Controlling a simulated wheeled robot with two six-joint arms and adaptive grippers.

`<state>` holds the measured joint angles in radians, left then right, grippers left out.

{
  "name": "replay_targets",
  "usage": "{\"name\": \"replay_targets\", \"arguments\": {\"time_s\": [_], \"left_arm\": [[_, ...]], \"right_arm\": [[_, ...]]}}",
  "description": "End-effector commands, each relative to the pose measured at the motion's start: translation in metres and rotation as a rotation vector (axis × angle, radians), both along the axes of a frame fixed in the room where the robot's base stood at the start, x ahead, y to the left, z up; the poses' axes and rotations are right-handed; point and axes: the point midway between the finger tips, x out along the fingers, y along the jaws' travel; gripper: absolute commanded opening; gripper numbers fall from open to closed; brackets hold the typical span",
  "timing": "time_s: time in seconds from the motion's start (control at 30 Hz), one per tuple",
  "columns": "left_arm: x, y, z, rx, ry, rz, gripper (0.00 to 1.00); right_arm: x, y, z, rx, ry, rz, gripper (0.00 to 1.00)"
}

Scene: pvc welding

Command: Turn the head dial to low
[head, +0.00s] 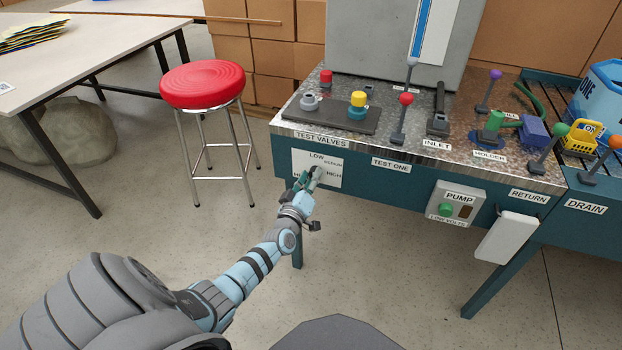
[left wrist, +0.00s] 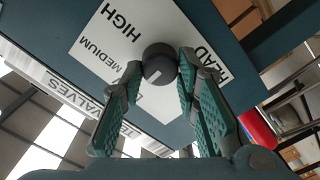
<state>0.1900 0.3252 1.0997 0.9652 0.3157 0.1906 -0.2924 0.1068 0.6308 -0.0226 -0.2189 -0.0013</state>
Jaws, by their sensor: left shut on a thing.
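The head dial is a dark grey round knob (left wrist: 160,64) on a white label plate (head: 330,181) on the teal bench front. The plate carries LOW, MEDIUM, HIGH and HEAD; in the left wrist view (left wrist: 92,40) LOW is largely covered by a finger. My left gripper (head: 311,178) reaches up to the plate. In the left wrist view its teal-padded fingers (left wrist: 163,68) stand on either side of the knob, shut on it. A pale mark shows on the knob's face; which setting it points at is hard to tell. My right gripper is out of view.
The bench top (head: 460,164) above holds several levers and valves. A pump box (head: 456,204) and a white box (head: 507,238) hang on the front to the right. A red stool (head: 203,86) stands left of the bench, with open floor between.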

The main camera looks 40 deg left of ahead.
Motion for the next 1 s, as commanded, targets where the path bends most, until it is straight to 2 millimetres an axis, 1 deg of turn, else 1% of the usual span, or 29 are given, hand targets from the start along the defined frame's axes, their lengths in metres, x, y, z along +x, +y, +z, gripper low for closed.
{"name": "replay_targets", "arguments": {"time_s": [0.17, 0.2, 0.27, 0.3, 0.57, 0.67, 0.77, 1.0], "left_arm": [[-0.001, 0.0, -0.002, -0.002, 0.004, 0.0, 0.01], [-0.001, 0.0, -0.002, -0.002, 0.004, 0.0, 0.32], [-0.001, 0.0, -0.002, -0.002, 0.004, 0.0, 0.42], [-0.001, 0.0, -0.002, -0.001, 0.003, -0.001, 0.48], [0.0, 0.0, -0.001, 0.0, 0.002, 0.0, 0.49], [-0.005, -0.002, -0.001, 0.0, 0.002, 0.0, 0.49], [-0.02, -0.007, -0.001, 0.0, 0.002, -0.001, 0.49], [-0.083, -0.029, -0.002, 0.0, 0.004, -0.001, 0.49]], "right_arm": [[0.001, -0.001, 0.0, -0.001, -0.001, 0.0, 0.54], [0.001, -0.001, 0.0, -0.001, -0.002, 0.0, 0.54], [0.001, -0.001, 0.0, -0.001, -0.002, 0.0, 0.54], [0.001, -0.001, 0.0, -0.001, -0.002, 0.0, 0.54], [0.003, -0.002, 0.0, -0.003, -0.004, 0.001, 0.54], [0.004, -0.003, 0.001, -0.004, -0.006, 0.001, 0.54], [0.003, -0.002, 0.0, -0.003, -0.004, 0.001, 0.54], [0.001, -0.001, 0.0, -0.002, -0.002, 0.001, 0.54]]}}
